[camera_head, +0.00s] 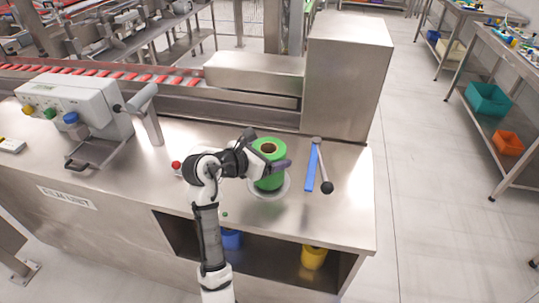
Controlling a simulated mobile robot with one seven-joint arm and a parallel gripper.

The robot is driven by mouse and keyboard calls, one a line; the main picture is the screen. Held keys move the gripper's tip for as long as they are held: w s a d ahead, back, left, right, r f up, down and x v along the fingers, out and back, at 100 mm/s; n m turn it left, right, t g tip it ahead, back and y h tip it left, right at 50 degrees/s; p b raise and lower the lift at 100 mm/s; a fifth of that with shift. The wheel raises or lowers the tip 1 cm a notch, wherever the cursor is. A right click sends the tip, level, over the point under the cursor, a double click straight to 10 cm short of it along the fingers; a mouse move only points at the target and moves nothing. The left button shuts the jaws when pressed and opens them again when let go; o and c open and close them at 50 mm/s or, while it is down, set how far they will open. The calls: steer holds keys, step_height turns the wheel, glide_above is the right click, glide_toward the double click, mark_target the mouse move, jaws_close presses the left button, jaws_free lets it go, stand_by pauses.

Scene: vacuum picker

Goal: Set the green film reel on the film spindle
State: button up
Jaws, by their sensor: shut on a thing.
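The green film reel (271,180) stands upright on the steel bench, with its brown core opening (268,148) facing up. A pale round base (285,187) shows around its foot. I cannot tell whether the reel rests on this base or hangs just above it. No spindle post shows; the reel would hide one there. My gripper (272,164) comes from the left, its dark fingers across the upper part of the reel, and is shut on it. The contact is small and partly hidden.
A blue bar (311,168) and a lever with a black knob (322,165) stand close right of the reel. A steel cabinet (346,80) rises behind. A grey machine (75,105) stands left. The bench's front right is clear. Blue and yellow bins (314,257) sit below.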

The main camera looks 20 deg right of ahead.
steer(key=shift+f, duration=0.3)
steer(key=o, duration=1.3)
steer(key=shift+f, duration=0.15)
